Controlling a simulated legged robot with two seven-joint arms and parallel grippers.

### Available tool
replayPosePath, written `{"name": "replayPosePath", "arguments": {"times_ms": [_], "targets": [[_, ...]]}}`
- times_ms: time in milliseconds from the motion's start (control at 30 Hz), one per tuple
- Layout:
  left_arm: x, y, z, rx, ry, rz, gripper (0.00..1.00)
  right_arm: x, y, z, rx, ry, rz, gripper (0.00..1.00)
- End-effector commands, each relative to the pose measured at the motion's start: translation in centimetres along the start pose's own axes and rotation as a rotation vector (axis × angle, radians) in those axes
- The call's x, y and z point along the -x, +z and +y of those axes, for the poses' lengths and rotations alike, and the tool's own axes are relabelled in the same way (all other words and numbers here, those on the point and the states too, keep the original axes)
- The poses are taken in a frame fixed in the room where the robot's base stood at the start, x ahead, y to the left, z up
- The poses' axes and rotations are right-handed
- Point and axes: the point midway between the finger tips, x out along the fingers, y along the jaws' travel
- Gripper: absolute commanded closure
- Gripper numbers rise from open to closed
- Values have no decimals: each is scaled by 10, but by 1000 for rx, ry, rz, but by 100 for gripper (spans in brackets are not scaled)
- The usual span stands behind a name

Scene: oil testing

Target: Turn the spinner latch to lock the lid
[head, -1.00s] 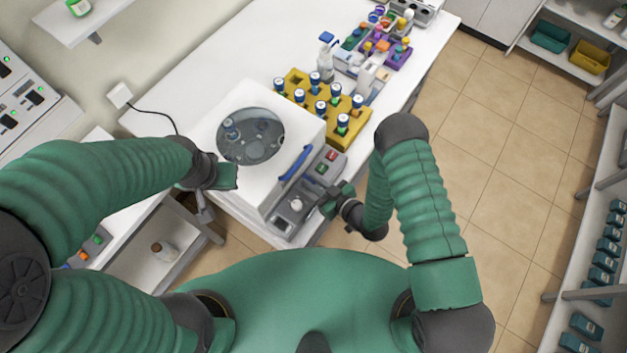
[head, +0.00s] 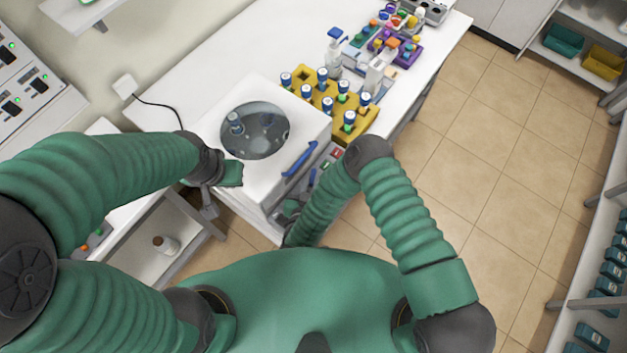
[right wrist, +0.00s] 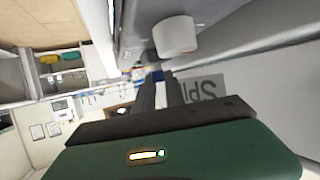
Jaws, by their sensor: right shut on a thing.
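The spinner (head: 270,108) is a white box on the bench with a round window in its lid (head: 255,130); the lid looks closed. A long blue bar (head: 300,158) lies along its front edge. A small blue piece (head: 312,177), apparently the latch, shows below it at the front. My right gripper (head: 304,191) is low at the spinner's front, partly hidden by my arm. In the right wrist view its two dark fingers (right wrist: 161,94) close around a small blue part (right wrist: 158,76). My left gripper (head: 228,174) hangs left of the spinner, apart from it; its jaws are unclear.
A yellow rack (head: 325,103) of blue-capped vials is behind the spinner at right. Tiled floor is clear on the right.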

Motion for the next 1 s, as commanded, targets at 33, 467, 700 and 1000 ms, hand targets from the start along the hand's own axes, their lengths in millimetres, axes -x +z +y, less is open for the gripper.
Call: {"name": "replayPosePath", "arguments": {"times_ms": [33, 467, 700, 1000], "targets": [[-2, 0, 0, 0, 0, 0, 100, 2, 7, -2, -9, 23, -14, 100], [-7, 2, 0, 0, 0, 0, 100, 2, 6, -6, -75, 187, -16, 100], [-7, 2, 0, 0, 0, 0, 100, 2, 6, -6, -81, 202, -16, 100], [-7, 2, 0, 0, 0, 0, 100, 2, 5, -6, -81, 201, -16, 79]]}}
